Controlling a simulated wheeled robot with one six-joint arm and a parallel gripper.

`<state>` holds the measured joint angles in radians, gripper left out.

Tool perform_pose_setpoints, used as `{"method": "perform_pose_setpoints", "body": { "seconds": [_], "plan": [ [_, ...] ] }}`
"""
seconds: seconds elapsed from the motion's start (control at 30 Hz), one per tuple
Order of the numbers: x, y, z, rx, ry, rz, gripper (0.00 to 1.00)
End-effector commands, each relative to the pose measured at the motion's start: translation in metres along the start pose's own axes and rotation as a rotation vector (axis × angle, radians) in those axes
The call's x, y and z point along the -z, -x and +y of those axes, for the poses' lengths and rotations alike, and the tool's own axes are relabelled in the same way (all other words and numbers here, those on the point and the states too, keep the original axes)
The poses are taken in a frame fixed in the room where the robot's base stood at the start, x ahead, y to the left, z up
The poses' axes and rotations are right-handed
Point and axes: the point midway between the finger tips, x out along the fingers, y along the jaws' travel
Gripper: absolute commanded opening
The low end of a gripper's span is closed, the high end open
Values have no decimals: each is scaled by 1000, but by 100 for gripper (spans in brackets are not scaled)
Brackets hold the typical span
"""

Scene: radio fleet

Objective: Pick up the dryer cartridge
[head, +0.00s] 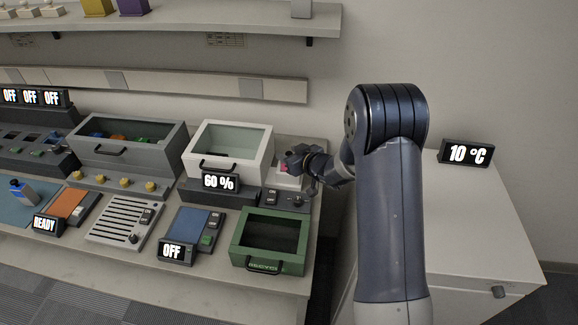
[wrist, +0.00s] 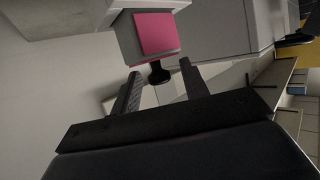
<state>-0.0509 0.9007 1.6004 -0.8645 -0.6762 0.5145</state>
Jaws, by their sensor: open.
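A grey block with a pink face (wrist: 157,34) and a black knob (wrist: 158,75) shows in the wrist view; I take it to be the dryer cartridge. It sits against a pale housing (wrist: 150,4). A bit of its pink (head: 284,168) shows in the head view, mostly hidden behind my gripper. My gripper (head: 303,160) is at the bench's right end, beside the white-rimmed box. In the wrist view the fingers of my gripper (wrist: 160,77) are open, with the knob between or just beyond their tips. I cannot tell whether they touch it.
The white-rimmed box (head: 229,141) stands left of my gripper, above a "60 %" display (head: 221,182). A green open bin (head: 270,241) is at the bench's front right. A shelf (head: 160,22) runs above. A white cabinet (head: 470,225) with a "10 °C" display (head: 467,153) stands right.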

Motion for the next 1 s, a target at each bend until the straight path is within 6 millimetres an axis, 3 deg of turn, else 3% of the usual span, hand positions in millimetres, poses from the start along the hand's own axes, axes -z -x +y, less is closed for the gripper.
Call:
{"method": "perform_pose_setpoints", "body": {
  "seconds": [0.33,0.83,1.0],
  "plan": [
    [0,-6,0,0,0,0,42],
    [0,-6,0,0,0,0,1],
    [0,-6,0,0,0,0,0]
  ]
}}
